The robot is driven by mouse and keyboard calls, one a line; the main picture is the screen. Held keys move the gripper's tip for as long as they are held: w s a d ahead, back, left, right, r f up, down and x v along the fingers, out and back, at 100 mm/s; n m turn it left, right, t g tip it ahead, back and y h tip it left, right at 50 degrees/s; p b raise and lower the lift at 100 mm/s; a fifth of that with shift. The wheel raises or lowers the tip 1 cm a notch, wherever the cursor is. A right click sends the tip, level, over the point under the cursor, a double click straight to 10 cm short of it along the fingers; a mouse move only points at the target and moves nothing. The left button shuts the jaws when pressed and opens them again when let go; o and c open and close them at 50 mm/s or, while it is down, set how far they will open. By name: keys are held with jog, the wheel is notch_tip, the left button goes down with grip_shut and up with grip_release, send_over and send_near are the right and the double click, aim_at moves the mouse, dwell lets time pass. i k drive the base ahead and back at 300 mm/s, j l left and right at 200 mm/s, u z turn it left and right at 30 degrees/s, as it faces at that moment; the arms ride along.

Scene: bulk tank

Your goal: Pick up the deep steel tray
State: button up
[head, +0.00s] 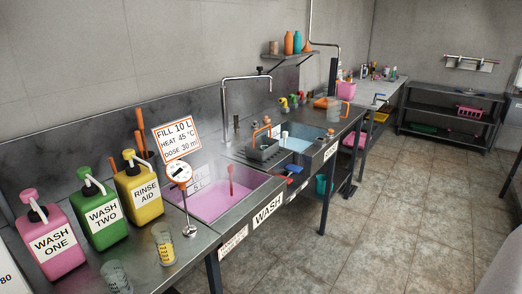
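A small dark grey steel tray (263,151) with raised sides sits at the left end of the blue-water basin, between it and the pink wash sink. An orange upright handle or bar shows at its back. I cannot tell for sure that this is the deep steel tray; it is small in the picture and its inside is hard to see. My gripper is not in the head view.
The wash sink (235,203) holds pink liquid, and the basin (300,141) beyond holds blue water. Pink, green and yellow jugs (138,189) stand at the left. A tall tap (224,100) rises behind the sinks. The tiled floor (350,225) in front is clear.

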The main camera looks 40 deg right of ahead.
aim_at(256, 153)
jog(key=i+l, duration=0.1)
jog(key=l, duration=0.3)
jog(key=i+l, duration=0.15)
jog(key=l, duration=0.3)
jog(key=i+l, duration=0.1)
jog(key=l, duration=0.3)
jog(key=i+l, duration=0.1)
jog(key=l, duration=0.3)
jog(key=i+l, duration=0.15)
jog(key=l, duration=0.3)
jog(key=i+l, duration=0.1)
jog(key=l, duration=0.3)
jog(key=i, duration=1)
jog(key=l+z, duration=0.05)
jog(key=l, duration=0.05)
